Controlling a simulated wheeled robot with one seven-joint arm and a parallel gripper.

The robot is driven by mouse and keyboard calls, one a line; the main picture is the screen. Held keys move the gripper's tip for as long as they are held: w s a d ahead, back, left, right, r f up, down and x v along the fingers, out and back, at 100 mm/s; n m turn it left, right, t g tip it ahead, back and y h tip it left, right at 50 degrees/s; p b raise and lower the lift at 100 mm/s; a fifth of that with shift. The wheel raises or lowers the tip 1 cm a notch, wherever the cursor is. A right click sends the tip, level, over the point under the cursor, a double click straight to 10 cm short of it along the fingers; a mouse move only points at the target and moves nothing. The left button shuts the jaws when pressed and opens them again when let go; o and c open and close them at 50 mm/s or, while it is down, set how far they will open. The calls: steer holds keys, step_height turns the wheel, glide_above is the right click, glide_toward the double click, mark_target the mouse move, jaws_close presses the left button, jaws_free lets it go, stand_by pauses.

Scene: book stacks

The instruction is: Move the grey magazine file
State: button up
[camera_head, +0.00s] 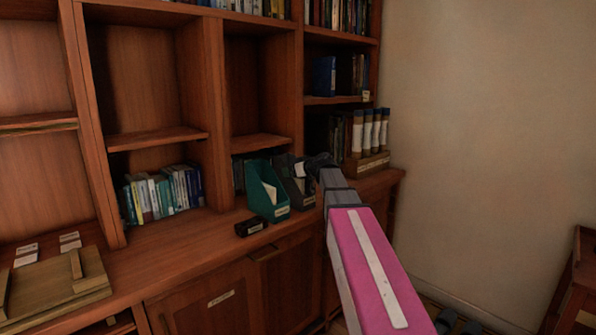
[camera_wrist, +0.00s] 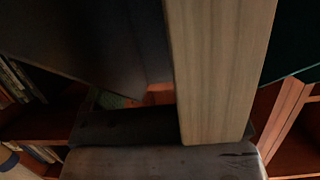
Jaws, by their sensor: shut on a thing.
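The grey magazine file (camera_head: 297,188) stands on the wooden counter, just right of the green magazine file (camera_head: 267,192). My gripper (camera_head: 312,166) is at its upper right side and shut on it. The arm hides part of the file's right side. In the wrist view, a large dark grey panel (camera_wrist: 85,35) at the upper left appears to be the file, close to the camera. A dark green surface (camera_wrist: 292,45) at the upper right appears to be the green file. I cannot tell whether the grey file touches the counter.
A small black labelled box (camera_head: 251,227) sits in front of the green file. A wooden holder (camera_head: 367,165) with several pale-spined binders stands to the right. Books fill the shelf (camera_head: 163,194) at left. The counter (camera_head: 185,250) between the wooden tray (camera_head: 55,285) and black box is clear.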

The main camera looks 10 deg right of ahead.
steer(key=shift+s+a, duration=0.65)
steer(key=shift+a, duration=0.3)
steer(key=shift+s+a, duration=0.65)
steer(key=shift+a, duration=0.3)
steer(key=o, duration=1.4)
steer(key=shift+c, duration=0.2)
steer(key=shift+s, duration=0.1)
steer(key=v, duration=1)
steer(key=shift+s+d, duration=0.2)
steer(key=shift+d, duration=0.05)
steer(key=shift+s+r, duration=0.1)
steer(key=shift+r, duration=0.05)
